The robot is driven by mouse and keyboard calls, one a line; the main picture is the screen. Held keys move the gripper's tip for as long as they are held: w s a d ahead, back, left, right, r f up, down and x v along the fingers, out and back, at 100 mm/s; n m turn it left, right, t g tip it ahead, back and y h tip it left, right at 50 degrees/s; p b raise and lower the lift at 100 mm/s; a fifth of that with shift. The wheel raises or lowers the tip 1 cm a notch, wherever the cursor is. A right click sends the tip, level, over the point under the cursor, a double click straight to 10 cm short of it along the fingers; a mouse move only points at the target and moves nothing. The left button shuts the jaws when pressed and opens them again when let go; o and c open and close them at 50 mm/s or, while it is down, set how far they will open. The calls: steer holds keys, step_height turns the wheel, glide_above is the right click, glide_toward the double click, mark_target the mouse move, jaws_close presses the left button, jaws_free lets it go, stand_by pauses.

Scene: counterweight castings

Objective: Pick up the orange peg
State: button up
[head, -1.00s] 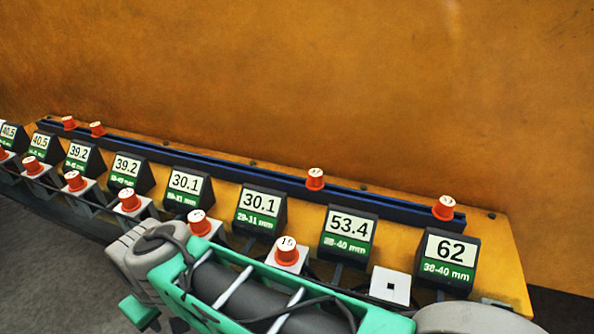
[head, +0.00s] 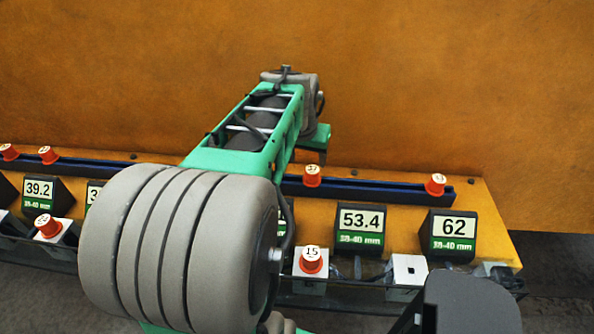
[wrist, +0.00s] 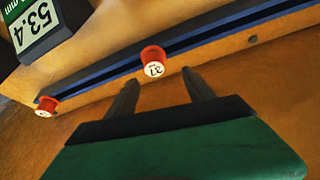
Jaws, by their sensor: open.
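Several orange pegs are in view. One orange peg with a white numbered top (head: 312,176) stands on the dark blue rail (head: 370,192), left of the 53.4 display. What looks like the same peg (wrist: 152,56) is just beyond my fingertips in the wrist view, roughly between them. My gripper (wrist: 159,82) is open and empty, its two dark fingers apart. In the head view my gripper (head: 311,156) is just behind and above that peg. Another orange peg (head: 435,184) stands near the rail's right end; a peg also shows at the wrist view's lower left (wrist: 46,106).
Number displays reading 53.4 (head: 361,230) and 62 (head: 453,236) stand in front of the rail. A peg marked 15 (head: 311,260) sits in a front white block; another white block (head: 407,271) holds no peg. An orange wall rises behind. My arm hides the middle left.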

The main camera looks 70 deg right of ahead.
mark_target(312, 170)
steer(key=x, duration=0.2)
steer(key=p+x, duration=0.1)
steer(key=x, duration=0.2)
steer(key=s+p+x, duration=0.1)
steer(key=x, duration=0.2)
steer(key=shift+a, duration=0.15)
steer(key=c, duration=1.2)
